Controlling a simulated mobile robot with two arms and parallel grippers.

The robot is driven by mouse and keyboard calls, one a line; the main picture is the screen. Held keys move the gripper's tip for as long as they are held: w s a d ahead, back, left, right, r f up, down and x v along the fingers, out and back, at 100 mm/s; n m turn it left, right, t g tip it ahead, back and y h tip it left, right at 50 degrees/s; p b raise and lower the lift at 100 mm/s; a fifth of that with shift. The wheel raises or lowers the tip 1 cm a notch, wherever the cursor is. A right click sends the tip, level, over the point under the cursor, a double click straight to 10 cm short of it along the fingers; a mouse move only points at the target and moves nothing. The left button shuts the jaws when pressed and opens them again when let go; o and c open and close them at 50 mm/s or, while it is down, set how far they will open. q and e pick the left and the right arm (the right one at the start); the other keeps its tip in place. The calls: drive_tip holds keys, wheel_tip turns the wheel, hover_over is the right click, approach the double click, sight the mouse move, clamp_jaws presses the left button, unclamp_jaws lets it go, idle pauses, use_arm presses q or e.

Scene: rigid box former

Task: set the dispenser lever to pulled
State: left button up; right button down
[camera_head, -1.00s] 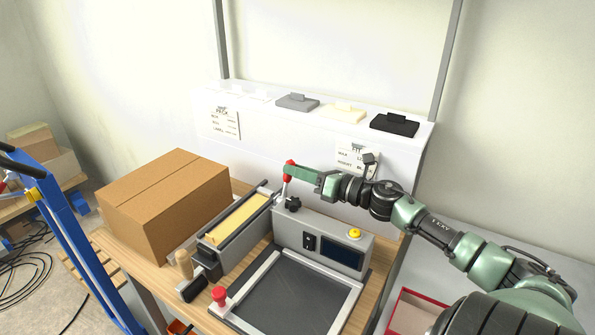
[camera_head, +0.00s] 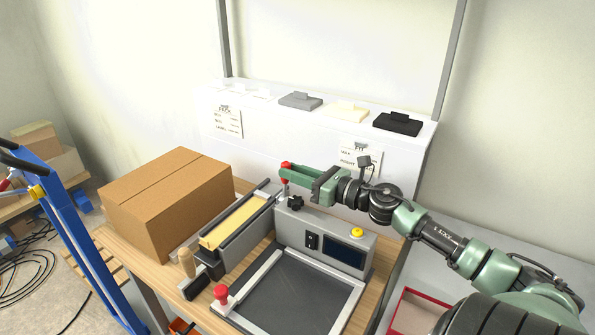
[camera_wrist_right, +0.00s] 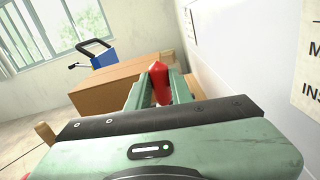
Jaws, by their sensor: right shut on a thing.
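The dispenser (camera_head: 222,258) is a dark and grey unit holding a long yellow strip on the bench. Its lever (camera_head: 284,188) is a short metal rod with a red knob (camera_head: 286,166), standing nearly upright at the dispenser's far end. My right gripper (camera_head: 289,170) reaches in from the right and is shut on the red knob. In the right wrist view the red knob (camera_wrist_right: 159,82) sits between the two green fingers. The lever's lower end is partly hidden. My left gripper is not in view.
A cardboard box (camera_head: 165,205) stands left of the dispenser. A grey control box (camera_head: 325,238) with a screen and yellow button is close below my right gripper. A red button (camera_head: 221,293) stands in front. A white ledge (camera_head: 270,120) runs behind.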

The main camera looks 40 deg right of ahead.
drive_tip(key=shift+s+a+n, duration=0.2)
drive_tip(key=shift+a+n, duration=0.45)
drive_tip(key=shift+n, duration=0.2)
drive_tip(key=shift+s+a+n, duration=0.15)
drive_tip(key=shift+a+n, duration=0.45)
drive_tip(key=shift+n, duration=0.25)
drive_tip(key=shift+f, duration=0.1)
drive_tip(key=c, duration=1.3)
unclamp_jaws()
drive_tip(key=shift+o, duration=0.2)
drive_tip(key=b+v, duration=0.1)
drive_tip(key=v, duration=0.7)
drive_tip(key=shift+b, duration=0.4)
